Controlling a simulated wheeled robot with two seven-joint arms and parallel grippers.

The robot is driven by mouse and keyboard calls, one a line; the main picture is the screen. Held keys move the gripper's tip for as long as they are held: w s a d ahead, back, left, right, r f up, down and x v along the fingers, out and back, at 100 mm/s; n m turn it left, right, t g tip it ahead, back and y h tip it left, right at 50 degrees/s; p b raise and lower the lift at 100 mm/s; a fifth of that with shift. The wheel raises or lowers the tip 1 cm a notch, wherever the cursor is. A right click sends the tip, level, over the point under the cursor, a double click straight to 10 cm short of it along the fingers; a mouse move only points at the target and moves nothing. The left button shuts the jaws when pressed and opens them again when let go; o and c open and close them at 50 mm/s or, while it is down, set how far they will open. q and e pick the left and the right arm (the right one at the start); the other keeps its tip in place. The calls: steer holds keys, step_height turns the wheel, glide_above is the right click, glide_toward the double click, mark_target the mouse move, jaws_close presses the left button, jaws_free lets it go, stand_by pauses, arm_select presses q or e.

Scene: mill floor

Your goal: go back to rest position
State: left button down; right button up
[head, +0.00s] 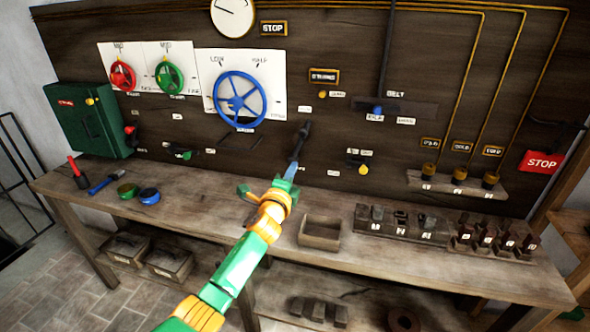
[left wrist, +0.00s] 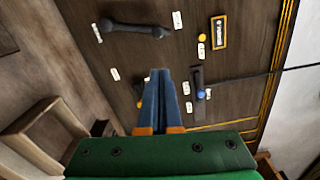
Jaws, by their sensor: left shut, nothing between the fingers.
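My left gripper (head: 291,172) reaches over the bench toward the dark wooden panel (head: 340,45), its blue fingers pointing at the panel. In the left wrist view its two blue fingers (left wrist: 160,95) lie together, shut with nothing between them. A dark lever (head: 301,140) on the panel stands just above the fingertips in the head view. In the left wrist view the lever (left wrist: 135,27) lies up and left of the fingertips, apart from them. My right gripper is in neither view.
The wooden bench (head: 350,260) runs below the panel. An open wooden box (head: 320,232) stands on it right of my left arm, with rows of small blocks farther right. Red, green and blue handwheels (head: 240,101) and a green box (head: 88,121) are on the panel's left.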

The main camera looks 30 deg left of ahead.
arm_select(q)
steer(key=s+d+f+n+g+h, duration=0.1)
steer(key=s+d+f+n+g, duration=0.3)
steer(key=f, duration=0.7)
steer(key=s+a+f+g, duration=0.1)
steer(key=s+f, duration=0.5)
steer(key=f, duration=0.5)
steer(key=s+d+f+n+g+h, duration=0.1)
steer(key=s+d+f+n+g, duration=0.15)
steer(key=s+f, duration=0.6)
steer(key=s+d+f+n+g, duration=0.2)
steer(key=s+f, duration=0.4)
steer(key=s, duration=0.5)
steer(key=s+d+f+n+g+h+b, duration=0.1)
steer(key=s+d+f+n+g, duration=0.1)
steer(key=s+f, duration=0.5)
steer(key=s+d+f+n+g+h, duration=0.1)
steer(key=s+f+n+g, duration=0.3)
steer(key=s, duration=1.2)
step_height(320, 180, down, 3)
steer(key=shift+s+d+g, duration=0.4)
steer(key=shift+d+g, duration=0.15)
steer(key=shift+d, duration=0.15)
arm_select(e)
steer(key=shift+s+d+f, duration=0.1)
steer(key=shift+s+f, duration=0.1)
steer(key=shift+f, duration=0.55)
arm_select(q)
steer(key=shift+w, duration=0.1)
